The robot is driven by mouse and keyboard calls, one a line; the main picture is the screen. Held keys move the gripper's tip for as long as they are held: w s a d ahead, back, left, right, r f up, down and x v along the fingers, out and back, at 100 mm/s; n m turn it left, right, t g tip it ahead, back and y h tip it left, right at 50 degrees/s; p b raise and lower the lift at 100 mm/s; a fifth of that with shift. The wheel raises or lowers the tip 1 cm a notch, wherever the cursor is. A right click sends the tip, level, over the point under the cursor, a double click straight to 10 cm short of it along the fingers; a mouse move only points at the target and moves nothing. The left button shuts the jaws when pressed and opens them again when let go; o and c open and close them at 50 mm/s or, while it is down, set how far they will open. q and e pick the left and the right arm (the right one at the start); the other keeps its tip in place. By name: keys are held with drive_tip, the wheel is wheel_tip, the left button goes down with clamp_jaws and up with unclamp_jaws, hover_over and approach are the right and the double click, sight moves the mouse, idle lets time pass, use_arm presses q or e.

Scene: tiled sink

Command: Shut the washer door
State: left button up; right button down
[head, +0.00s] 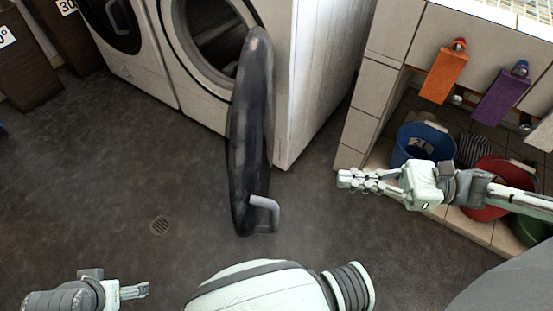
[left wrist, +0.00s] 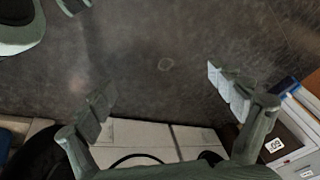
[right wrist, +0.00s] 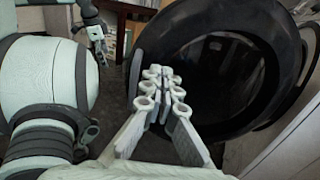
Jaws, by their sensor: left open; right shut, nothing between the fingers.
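The washer door (head: 250,130) is dark and round and stands wide open, seen nearly edge-on in the head view. Its grey handle (head: 265,213) sticks out at the near end. The white washer (head: 305,75) behind it shows its round opening. My right gripper (head: 345,180) is shut and empty, to the right of the door and apart from it in the head view. In the right wrist view the door (right wrist: 225,70) fills the area beyond the closed fingers (right wrist: 162,85). My left gripper (head: 142,290) is open and empty, low at the left; its spread fingers show in the left wrist view (left wrist: 160,92).
A second white washer (head: 145,65) stands to the left. A tiled ledge (head: 375,95) at the right has a blue bucket (head: 424,135) and a red bucket (head: 490,172) under it, near my right arm. The dark floor around the door is clear, with a small drain (head: 159,225).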

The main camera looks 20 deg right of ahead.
drive_tip(key=b, duration=0.2)
approach(259, 174)
drive_tip(key=a, duration=0.1)
drive_tip(key=x, duration=0.4)
drive_tip(key=shift+w+d, duration=0.1)
drive_tip(key=shift+w, duration=0.2)
use_arm(q)
drive_tip(key=shift+t, duration=0.4)
drive_tip(key=shift+s+d+r, duration=0.15)
drive_tip(key=shift+r, duration=0.9)
drive_tip(key=shift+s+d+r, duration=0.1)
drive_tip(key=shift+d+r, duration=0.05)
drive_tip(key=shift+r, duration=0.9)
use_arm(e)
drive_tip(key=shift+x, duration=0.95)
